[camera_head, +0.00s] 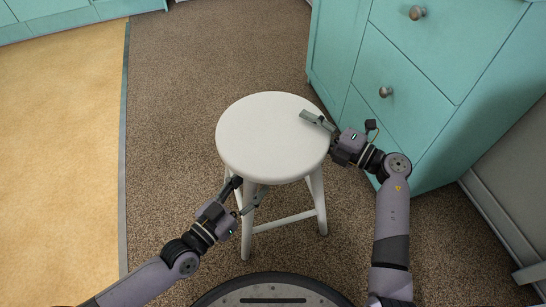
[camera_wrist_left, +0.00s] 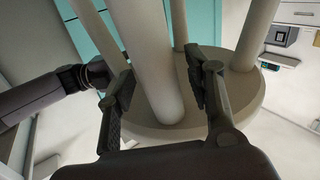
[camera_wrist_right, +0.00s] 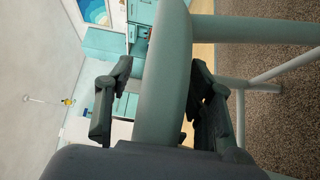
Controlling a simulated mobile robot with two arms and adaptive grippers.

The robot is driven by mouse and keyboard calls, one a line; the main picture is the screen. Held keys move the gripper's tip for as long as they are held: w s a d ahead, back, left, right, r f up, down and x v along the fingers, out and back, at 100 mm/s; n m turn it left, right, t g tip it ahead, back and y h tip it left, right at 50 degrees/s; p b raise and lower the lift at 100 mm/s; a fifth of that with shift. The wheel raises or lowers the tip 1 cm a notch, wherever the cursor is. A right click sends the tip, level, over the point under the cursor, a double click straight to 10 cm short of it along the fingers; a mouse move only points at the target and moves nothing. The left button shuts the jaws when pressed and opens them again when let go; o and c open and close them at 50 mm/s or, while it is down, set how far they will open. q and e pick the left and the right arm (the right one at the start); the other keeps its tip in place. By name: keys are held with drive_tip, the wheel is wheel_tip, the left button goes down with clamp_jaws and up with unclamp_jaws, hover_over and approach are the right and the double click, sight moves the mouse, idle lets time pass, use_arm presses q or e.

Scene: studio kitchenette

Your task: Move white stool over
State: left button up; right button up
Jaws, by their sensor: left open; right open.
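The white stool (camera_head: 268,135) stands upright on the carpet, with a round seat, splayed legs and crossbars. My left gripper (camera_head: 246,192) is open low at the front of the stool, just under the seat. In the left wrist view one stool leg (camera_wrist_left: 150,60) passes between its open fingers, with the seat's underside behind. My right gripper (camera_head: 318,122) is open at the seat's right edge, one finger above the seat top. The right wrist view shows the seat rim (camera_wrist_right: 166,70) between its open fingers. The lower finger is hidden by the seat in the head view.
A teal drawer cabinet (camera_head: 400,95) with round knobs stands close to the right of the stool. Brown carpet (camera_head: 180,120) is clear to the left and behind. A strip (camera_head: 125,150) divides it from a yellowish floor (camera_head: 60,150). Teal cabinets (camera_head: 60,20) line the far left.

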use_arm(q)
drive_tip(key=shift+w+d, duration=0.1)
drive_tip(key=shift+w, duration=0.05)
use_arm(e)
drive_tip(key=shift+w+a, duration=0.1)
drive_tip(key=shift+a, duration=0.05)
use_arm(q)
drive_tip(key=shift+c, duration=0.6)
use_arm(e)
drive_tip(key=shift+c, duration=0.5)
use_arm(q)
clamp_jaws()
use_arm(e)
clamp_jaws()
use_arm(q)
drive_tip(key=shift+w+r, duration=0.1)
drive_tip(key=shift+r, duration=0.35)
use_arm(e)
drive_tip(key=shift+r, duration=0.3)
